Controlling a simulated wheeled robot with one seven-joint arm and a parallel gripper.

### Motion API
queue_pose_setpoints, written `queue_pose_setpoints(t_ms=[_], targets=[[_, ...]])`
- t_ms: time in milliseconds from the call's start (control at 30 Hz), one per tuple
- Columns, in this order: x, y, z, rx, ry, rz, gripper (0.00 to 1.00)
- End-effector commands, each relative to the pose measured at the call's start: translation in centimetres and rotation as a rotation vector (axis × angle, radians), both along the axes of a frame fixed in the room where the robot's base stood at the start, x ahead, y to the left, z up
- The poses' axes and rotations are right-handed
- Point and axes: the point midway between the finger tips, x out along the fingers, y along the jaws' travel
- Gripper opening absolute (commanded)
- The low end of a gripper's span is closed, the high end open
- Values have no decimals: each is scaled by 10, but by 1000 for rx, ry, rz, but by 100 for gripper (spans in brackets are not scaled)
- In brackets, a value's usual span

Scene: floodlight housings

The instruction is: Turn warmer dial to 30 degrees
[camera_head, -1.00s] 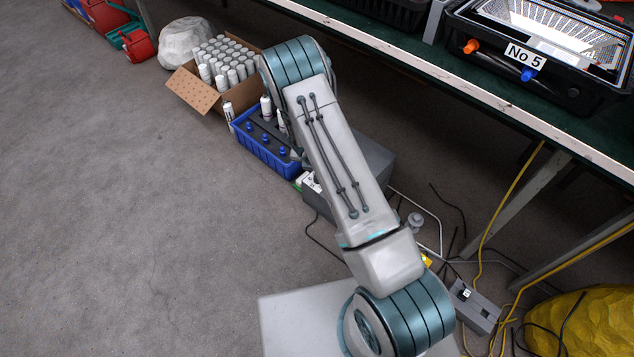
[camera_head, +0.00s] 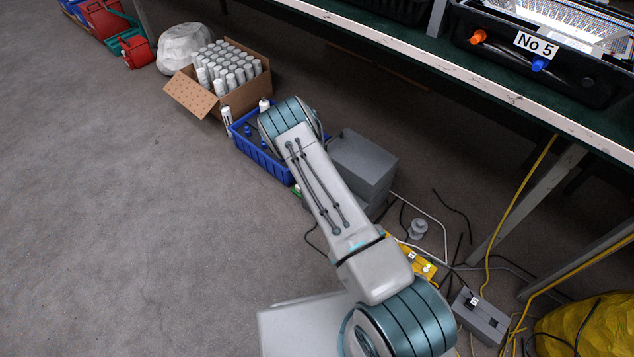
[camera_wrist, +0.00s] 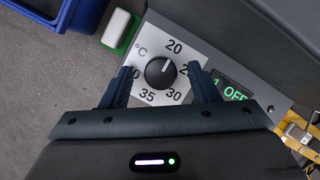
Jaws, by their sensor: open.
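The warmer dial (camera_wrist: 160,72) is a round black knob on a pale plate marked °C, with 20, 30 and 35 readable in the wrist view. Two other numbers are partly covered by my fingers. A short white mark on the knob seems to point up and right, between 20 and the covered number on the right. My gripper (camera_wrist: 161,69) is open, with one finger on each side of the knob; I cannot tell whether they touch it.
A blue crate (camera_head: 262,160) and a box of white bottles (camera_head: 190,97) stand left of the warmer. A white-and-green block (camera_wrist: 117,28) lies close to the dial plate. Cables and a grey socket box (camera_head: 480,318) lie to the right. Open floor is at left.

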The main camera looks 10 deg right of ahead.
Motion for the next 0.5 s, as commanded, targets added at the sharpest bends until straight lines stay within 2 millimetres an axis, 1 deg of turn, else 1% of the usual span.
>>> queue_pose_setpoints(t_ms=[300,333,367,400,467,500], targets=[[1,-1,-2,0,0,-1,55],[1,-1,-2,0,0,-1,50],[1,-1,-2,0,0,-1,41],[1,-1,-2,0,0,-1,30],[1,-1,-2,0,0,-1,13],[1,-1,-2,0,0,-1,10]])
